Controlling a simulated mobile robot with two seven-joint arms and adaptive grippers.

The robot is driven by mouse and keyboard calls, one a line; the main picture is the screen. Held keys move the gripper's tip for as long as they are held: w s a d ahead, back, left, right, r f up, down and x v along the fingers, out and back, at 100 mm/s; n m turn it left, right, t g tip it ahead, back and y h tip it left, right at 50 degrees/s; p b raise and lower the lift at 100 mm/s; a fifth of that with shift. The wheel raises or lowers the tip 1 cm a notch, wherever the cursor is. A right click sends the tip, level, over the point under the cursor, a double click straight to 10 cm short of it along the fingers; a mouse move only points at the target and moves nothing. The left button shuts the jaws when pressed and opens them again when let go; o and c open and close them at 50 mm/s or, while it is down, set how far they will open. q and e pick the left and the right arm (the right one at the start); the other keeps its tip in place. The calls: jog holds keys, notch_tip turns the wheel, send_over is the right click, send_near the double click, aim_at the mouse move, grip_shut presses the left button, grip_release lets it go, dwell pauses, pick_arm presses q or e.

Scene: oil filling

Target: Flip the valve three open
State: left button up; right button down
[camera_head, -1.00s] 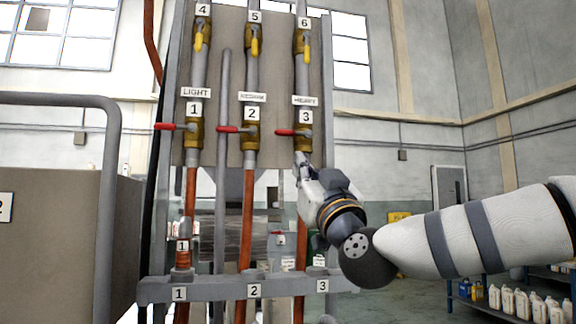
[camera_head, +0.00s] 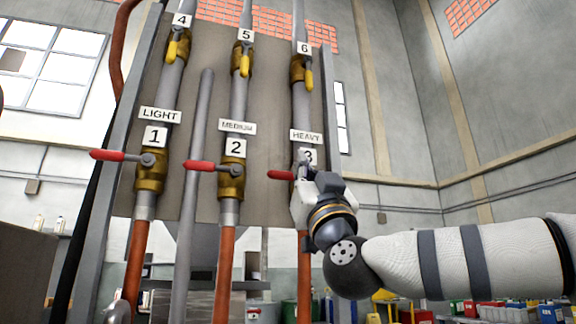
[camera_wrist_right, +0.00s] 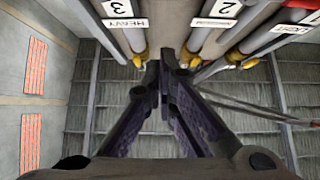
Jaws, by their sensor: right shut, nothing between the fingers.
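Valve three is on the right pipe of the panel, under the HEAVY sign and the number 3 label (camera_head: 308,156). Its red lever (camera_head: 281,175) lies level and points left; its brass body is mostly hidden behind my right gripper. My right gripper (camera_head: 303,162) points up, shut and empty, in front of valve three just right of the lever. I cannot tell whether it touches the valve. In the right wrist view, the shut fingertips (camera_wrist_right: 166,62) point up along the pipes, near the number 3 label (camera_wrist_right: 121,32).
Valve one's red lever (camera_head: 121,155) and valve two's red lever (camera_head: 212,166) also lie level, pointing left. Above, valve six's yellow lever (camera_head: 309,78) hangs down, as do those of four and five. A grey pipe (camera_head: 194,180) stands between pipes one and two.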

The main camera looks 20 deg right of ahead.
jog(key=w+r, duration=0.3)
jog(key=w, duration=0.4)
jog(key=shift+w+a+r, duration=0.15)
jog(key=shift+w+r, duration=0.15)
jog(key=shift+w, duration=0.1)
dwell(0.3)
